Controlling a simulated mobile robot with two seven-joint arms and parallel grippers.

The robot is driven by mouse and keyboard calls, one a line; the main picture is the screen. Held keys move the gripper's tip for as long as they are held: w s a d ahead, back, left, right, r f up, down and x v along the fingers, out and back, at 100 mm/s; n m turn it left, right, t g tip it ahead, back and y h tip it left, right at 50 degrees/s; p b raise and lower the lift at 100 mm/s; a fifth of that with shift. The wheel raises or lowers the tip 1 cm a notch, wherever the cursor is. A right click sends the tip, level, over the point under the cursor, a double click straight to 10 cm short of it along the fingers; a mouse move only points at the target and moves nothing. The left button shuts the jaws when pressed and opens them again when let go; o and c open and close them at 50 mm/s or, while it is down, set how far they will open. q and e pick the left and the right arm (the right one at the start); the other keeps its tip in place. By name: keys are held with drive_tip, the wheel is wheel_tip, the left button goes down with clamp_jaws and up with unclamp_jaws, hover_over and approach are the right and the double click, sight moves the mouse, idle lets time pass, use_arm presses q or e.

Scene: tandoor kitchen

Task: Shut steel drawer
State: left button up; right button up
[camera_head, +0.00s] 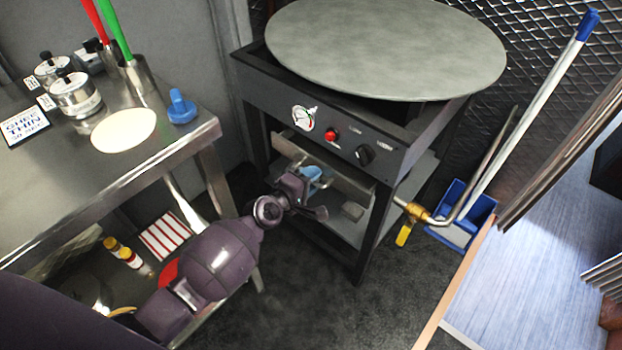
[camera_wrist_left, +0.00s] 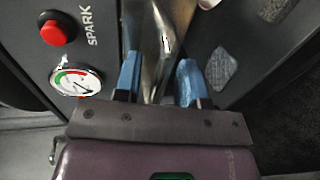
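The steel drawer (camera_head: 340,172) sits under the dark control panel of the stove and stands out from it. It also shows in the left wrist view as a shiny steel strip (camera_wrist_left: 155,45) running between my fingers. My left gripper (camera_head: 312,182) is at the drawer's front, left of its middle. In the left wrist view the two blue fingers of my left gripper (camera_wrist_left: 158,82) are apart, one on each side of the steel; I cannot tell whether they touch it. My right gripper is not in view.
The stove carries a large round plate (camera_head: 385,45). Its panel has a gauge (camera_head: 304,118), a red button (camera_head: 332,134) and a black knob (camera_head: 364,154). A steel table (camera_head: 60,190) stands left. A brass-fitted pipe (camera_head: 418,212) and blue dustpan (camera_head: 462,208) are right.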

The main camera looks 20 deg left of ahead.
sight(321, 178)
use_arm(q)
clamp_jaws()
drive_tip(key=x, duration=0.4)
drive_tip(key=shift+r, duration=0.4)
drive_tip(key=shift+w+r, duration=0.1)
drive_tip(key=shift+r, duration=0.05)
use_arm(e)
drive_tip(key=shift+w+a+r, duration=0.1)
